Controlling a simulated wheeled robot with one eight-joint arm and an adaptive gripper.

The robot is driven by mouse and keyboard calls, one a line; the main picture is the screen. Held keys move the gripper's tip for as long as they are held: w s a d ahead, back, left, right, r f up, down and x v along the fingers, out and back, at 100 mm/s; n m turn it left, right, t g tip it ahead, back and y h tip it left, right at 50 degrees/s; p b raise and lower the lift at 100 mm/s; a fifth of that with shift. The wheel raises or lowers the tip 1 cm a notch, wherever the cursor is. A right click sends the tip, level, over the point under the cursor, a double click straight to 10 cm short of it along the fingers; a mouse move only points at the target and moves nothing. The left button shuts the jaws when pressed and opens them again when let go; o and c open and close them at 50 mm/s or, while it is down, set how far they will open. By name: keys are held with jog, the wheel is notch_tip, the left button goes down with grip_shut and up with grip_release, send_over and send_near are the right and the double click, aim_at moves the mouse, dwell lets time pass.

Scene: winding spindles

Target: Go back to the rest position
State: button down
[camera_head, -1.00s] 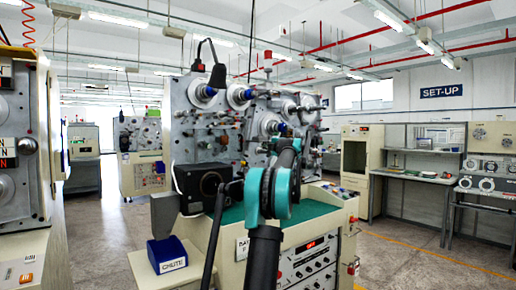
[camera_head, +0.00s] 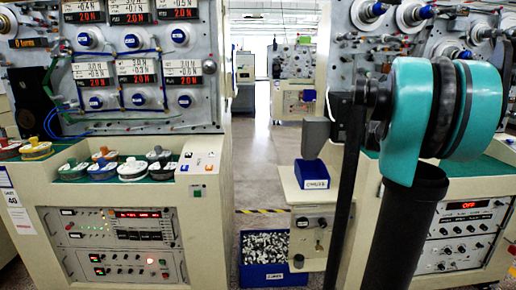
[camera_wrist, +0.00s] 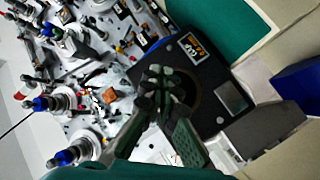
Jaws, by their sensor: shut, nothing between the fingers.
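My gripper (camera_wrist: 158,78) shows in the wrist view with its dark fingers together and nothing between them. It is in front of a black box with a round dark opening (camera_wrist: 207,105) on the winding machine. Whether it touches the box cannot be told. In the head view my teal and black arm fills the right side and hides my gripper. The winding machine's panel (camera_head: 465,233) shows beside the arm.
A blue chute box (camera_head: 312,176) sits on a cream ledge, above a blue bin of small parts (camera_head: 265,272). At left stands another machine (camera_head: 125,205) with several round containers on its green top. A floor aisle (camera_head: 257,165) runs between the machines.

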jog(key=s+a+f+m+g+y, duration=0.1)
jog(key=s+a+f+g+y, duration=0.7)
jog(key=s+a+f, duration=2.4)
jog(key=s+f+y, duration=0.1)
jog(key=s+f, duration=0.3)
jog(key=shift+a+m+g, duration=0.3)
jog(key=shift+m, duration=0.1)
jog(key=shift+s+f, duration=0.1)
